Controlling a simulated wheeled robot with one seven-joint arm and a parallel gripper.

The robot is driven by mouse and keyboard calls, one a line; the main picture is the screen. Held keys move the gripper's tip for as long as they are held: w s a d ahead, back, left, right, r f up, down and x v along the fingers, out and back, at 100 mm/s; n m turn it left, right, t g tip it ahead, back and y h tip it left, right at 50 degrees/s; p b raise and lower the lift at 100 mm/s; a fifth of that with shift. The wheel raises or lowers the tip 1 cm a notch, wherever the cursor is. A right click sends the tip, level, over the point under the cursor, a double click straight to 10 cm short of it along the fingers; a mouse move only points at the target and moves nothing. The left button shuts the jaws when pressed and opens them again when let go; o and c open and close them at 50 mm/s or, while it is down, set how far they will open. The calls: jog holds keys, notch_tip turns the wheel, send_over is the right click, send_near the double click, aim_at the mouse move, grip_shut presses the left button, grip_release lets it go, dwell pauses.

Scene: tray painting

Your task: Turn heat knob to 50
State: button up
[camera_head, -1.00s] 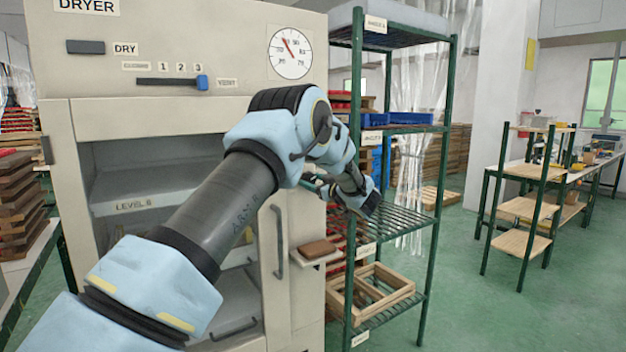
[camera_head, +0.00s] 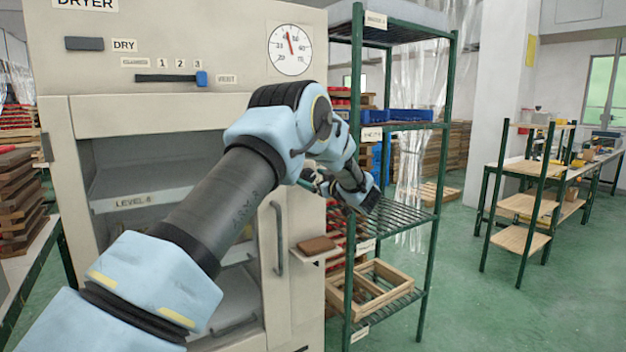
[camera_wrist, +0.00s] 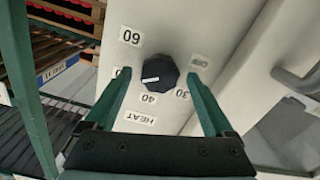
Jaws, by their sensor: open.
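The black heat knob (camera_wrist: 160,72) is on a pale panel in the wrist view. Its white pointer mark faces left and slightly down, between the 40 label (camera_wrist: 149,99) and the upper-left side. The 60 label (camera_wrist: 131,36), 30 label (camera_wrist: 182,93), OFF label (camera_wrist: 200,61) and HEAT label (camera_wrist: 140,118) show around it. A label partly hidden by the left finger cannot be read. My gripper (camera_wrist: 160,77) is open, with its green fingers on either side of the knob and gaps visible. The knob is hidden in the head view.
The dryer (camera_head: 190,25) carries a round dial (camera_head: 290,49), its needle nearly upright, just left of vertical. A green shelf rack (camera_head: 436,215) stands close to my arm on the right. Free green floor lies beyond it.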

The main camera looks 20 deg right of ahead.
jog(key=s+d+b, duration=0.2)
jog(key=s+b, duration=0.1)
jog(key=s, duration=0.7)
jog(key=shift+s+b, duration=0.3)
jog(key=shift+b, duration=0.05)
jog(key=shift+s, duration=0.15)
